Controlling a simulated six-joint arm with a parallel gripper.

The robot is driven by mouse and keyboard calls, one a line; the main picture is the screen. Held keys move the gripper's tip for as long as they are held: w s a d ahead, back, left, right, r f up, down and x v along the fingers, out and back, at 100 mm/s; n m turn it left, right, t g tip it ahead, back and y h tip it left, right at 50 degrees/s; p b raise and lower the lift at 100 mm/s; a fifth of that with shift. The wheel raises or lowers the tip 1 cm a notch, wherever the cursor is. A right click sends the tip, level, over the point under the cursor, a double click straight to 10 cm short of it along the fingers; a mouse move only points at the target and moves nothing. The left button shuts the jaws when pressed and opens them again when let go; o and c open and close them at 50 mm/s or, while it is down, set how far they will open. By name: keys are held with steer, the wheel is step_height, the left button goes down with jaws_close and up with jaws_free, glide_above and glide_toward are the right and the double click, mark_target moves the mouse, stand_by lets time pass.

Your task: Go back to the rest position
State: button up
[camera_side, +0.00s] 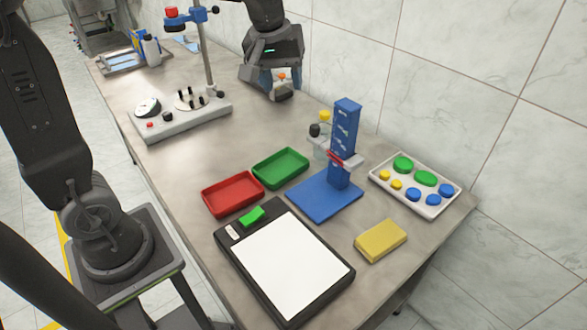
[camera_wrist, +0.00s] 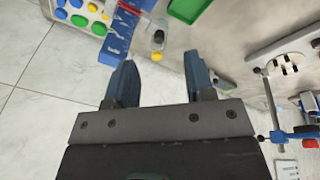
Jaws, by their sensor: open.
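My gripper (camera_side: 272,88) is at the far part of the bench near the tiled wall, beyond the blue feeder tower (camera_side: 345,125). In the wrist view my gripper (camera_wrist: 160,62) has its two blue-grey fingers spread wide, with nothing held between them. A small orange spot (camera_side: 282,76) shows by the fingers in the side view; I cannot tell what it is. Small containers with a yellow and a black top (camera_side: 324,118) stand beside the tower, apart from my gripper. They also show beyond the fingers in the wrist view (camera_wrist: 157,42).
A stand with a grey base (camera_side: 190,122) and a tall post is left of my gripper. Red (camera_side: 233,208) and green (camera_side: 281,181) trays, a white-topped panel (camera_side: 290,265), a yellow block (camera_side: 381,240) and a white cap tray (camera_side: 434,209) lie nearer. Bare bench separates my gripper from the feeder.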

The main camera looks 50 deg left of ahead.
steer(key=s+d+f+m+t, duration=0.1)
steer(key=s+m, duration=0.3)
steer(key=s, duration=0.5)
steer(key=s+d+f+m+t, duration=0.1)
steer(key=s+m, duration=0.3)
steer(key=s, duration=0.5)
steer(key=shift+d+t, duration=0.4)
steer(key=shift+d, duration=0.35)
